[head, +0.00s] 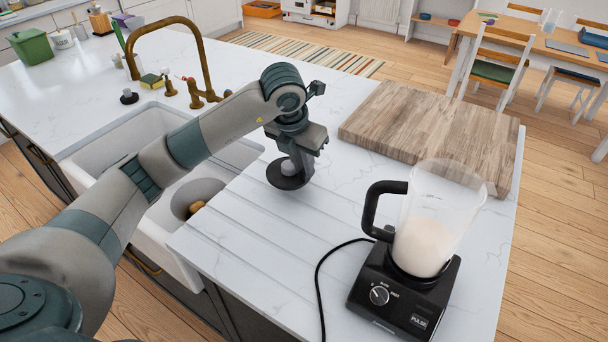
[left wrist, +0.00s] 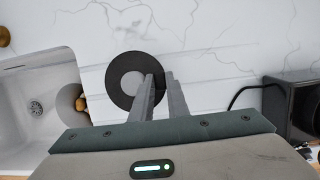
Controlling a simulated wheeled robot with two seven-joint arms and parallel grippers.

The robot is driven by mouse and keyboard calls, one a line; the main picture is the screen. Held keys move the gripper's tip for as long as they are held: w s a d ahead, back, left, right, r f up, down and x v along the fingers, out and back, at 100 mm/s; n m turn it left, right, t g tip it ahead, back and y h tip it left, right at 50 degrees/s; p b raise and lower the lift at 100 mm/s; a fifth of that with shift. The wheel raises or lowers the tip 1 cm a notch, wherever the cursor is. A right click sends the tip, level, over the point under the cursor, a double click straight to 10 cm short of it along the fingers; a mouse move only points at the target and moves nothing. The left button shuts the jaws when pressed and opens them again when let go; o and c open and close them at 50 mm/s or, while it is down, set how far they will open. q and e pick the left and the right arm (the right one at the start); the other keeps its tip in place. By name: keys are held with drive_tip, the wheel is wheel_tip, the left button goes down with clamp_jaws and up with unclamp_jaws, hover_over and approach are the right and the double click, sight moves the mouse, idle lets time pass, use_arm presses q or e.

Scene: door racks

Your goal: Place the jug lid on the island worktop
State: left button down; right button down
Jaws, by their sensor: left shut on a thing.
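The jug lid is a round black disc (head: 284,178) with a paler grey middle, seen flat above or on the white island worktop (head: 335,205). I cannot tell whether it touches the surface. My left gripper (head: 297,158) points down over it and is shut on its middle part. In the left wrist view the lid (left wrist: 118,88) lies at the tips of the close-set fingers (left wrist: 160,82). The clear blender jug (head: 448,200) stands open-topped on its black base (head: 402,290), holding something whitish. My right gripper is not in view.
A wooden board (head: 430,130) lies on the worktop behind the blender. A white sink (head: 140,205) with a brass tap (head: 205,60) is left of the lid. A black cord (head: 322,270) runs from the blender base. Grooved worktop around the lid is clear.

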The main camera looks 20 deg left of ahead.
use_arm(q)
drive_tip(key=shift+f+p, duration=0.9)
drive_tip(key=shift+f, duration=1.1)
drive_tip(key=shift+f, duration=0.15)
drive_tip(key=c, duration=1.7)
unclamp_jaws()
drive_tip(key=shift+r, duration=0.25)
